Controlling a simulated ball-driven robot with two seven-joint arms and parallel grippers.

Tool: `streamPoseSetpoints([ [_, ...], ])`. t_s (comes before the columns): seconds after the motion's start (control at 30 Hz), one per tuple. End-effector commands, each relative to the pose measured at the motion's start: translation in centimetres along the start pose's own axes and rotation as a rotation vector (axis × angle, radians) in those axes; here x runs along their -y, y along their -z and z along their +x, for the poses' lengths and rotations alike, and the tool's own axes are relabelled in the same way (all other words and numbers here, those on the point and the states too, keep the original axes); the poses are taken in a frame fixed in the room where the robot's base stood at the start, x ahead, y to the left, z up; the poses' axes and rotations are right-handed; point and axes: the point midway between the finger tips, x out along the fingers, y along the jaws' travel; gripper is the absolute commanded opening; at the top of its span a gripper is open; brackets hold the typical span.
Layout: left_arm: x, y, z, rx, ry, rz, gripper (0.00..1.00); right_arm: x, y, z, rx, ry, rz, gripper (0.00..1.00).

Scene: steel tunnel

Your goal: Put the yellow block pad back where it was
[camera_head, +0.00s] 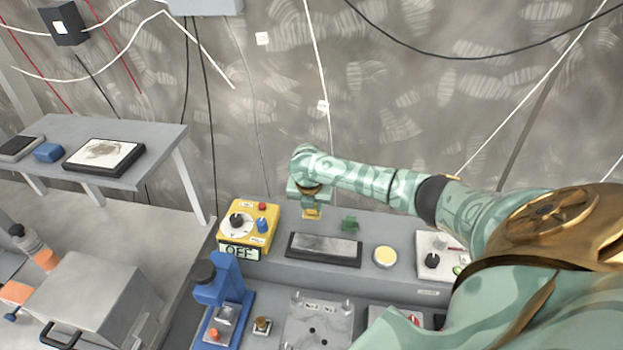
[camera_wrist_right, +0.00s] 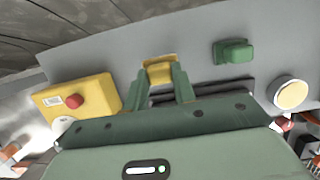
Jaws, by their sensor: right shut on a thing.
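The yellow block pad (camera_head: 311,213) is between the fingertips of my right gripper (camera_head: 310,204), above or at the back part of the grey bench shelf. In the right wrist view, the pad (camera_wrist_right: 160,70) sits between the two green fingers, and the gripper (camera_wrist_right: 161,82) is shut on it. I cannot tell whether the pad touches the shelf. A green block (camera_head: 349,224) stands to its right, apart from it; it also shows in the right wrist view (camera_wrist_right: 233,51). My left gripper is not in view.
A yellow control box (camera_head: 248,227) marked OFF stands left of the pad. A dark-framed grey plate (camera_head: 324,248) lies in front. A round cream button (camera_head: 385,256) and a white switch box (camera_head: 436,256) are to the right. A blue press (camera_head: 224,295) stands front left.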

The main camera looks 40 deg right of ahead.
Motion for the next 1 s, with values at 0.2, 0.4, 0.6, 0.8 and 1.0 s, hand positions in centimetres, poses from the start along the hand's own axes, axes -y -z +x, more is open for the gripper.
streamPoseSetpoints([
  [0.2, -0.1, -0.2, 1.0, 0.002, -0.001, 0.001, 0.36, 0.0, 0.9, 2.8, -0.001, 0.001, -0.002, 0.05],
  [0.4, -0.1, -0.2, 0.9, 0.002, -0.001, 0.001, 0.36, 0.0, 0.9, 2.7, 0.0, 0.001, -0.002, 0.05],
  [0.6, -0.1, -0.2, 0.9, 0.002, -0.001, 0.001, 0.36, 0.1, 1.0, 3.0, 0.0, 0.001, -0.002, 0.46],
  [0.8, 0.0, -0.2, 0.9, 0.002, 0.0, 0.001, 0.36, 0.1, 1.0, 3.0, 0.0, 0.001, -0.002, 0.48],
  [1.0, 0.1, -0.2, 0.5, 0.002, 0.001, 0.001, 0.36, 0.0, 0.8, 2.0, 0.001, -0.001, -0.001, 0.48],
])
